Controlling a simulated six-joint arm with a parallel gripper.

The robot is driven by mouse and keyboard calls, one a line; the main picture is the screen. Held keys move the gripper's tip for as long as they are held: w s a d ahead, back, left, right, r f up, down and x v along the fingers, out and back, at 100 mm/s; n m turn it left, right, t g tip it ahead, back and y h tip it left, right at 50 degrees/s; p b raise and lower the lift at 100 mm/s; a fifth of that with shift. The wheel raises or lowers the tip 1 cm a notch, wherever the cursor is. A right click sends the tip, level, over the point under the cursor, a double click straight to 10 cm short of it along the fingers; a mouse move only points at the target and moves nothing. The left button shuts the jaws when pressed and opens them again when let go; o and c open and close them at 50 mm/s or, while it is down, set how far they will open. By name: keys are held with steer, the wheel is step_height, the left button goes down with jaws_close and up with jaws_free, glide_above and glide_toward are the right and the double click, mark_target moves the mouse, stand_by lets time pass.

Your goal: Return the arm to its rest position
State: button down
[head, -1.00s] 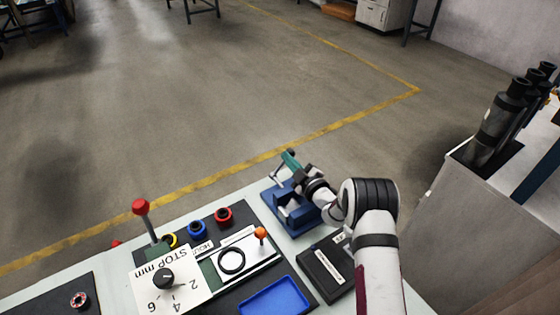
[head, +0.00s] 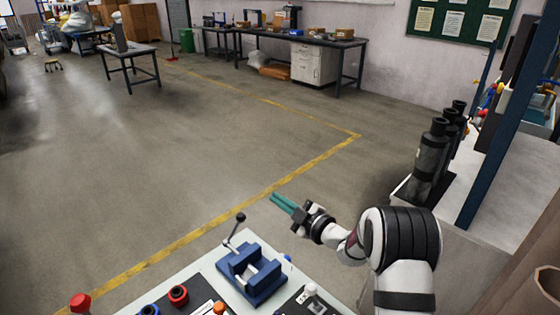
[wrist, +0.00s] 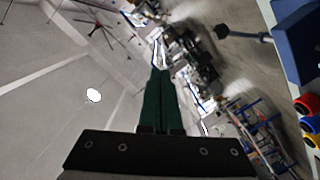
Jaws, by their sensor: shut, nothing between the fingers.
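My gripper (head: 283,203) has teal fingers and a dark body. It is shut and empty, held in the air above and beyond the blue vise (head: 252,273) on the bench. In the head view it points to the upper left, over the floor. In the wrist view the two green fingers (wrist: 161,100) lie together with nothing between them, and the far room shows beyond them. The vise and its dark lever (head: 234,228) are apart from the gripper. No pump tube is held.
Open floor (head: 150,180) lies beyond the bench.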

steer(key=s+a+r+n+g, duration=0.2)
steer(key=s+r+n+g, duration=0.15)
steer(key=s+n, duration=0.5)
steer(key=s+a+r+n+g, duration=0.2)
steer(key=s+a+n+g, duration=0.15)
steer(key=s+n, duration=0.5)
steer(key=s+a+r+n+g, duration=0.2)
steer(key=s+r+n+g, duration=0.15)
steer(key=s+n, duration=0.55)
steer(key=s+d+f+n+g+h, duration=0.1)
steer(key=s+d+f+n+h, duration=0.2)
steer(key=s+d+n, duration=0.4)
steer(key=s+d+f+n+g+h, duration=0.1)
steer(key=s+d+f+n+h, duration=0.3)
steer(key=s+n, duration=0.8)
steer(key=d+n+h, duration=0.2)
steer(key=d+n, duration=0.1)
steer(key=n, duration=0.1)
steer(key=shift+s+g, duration=0.2)
steer(key=shift+g, duration=0.15)
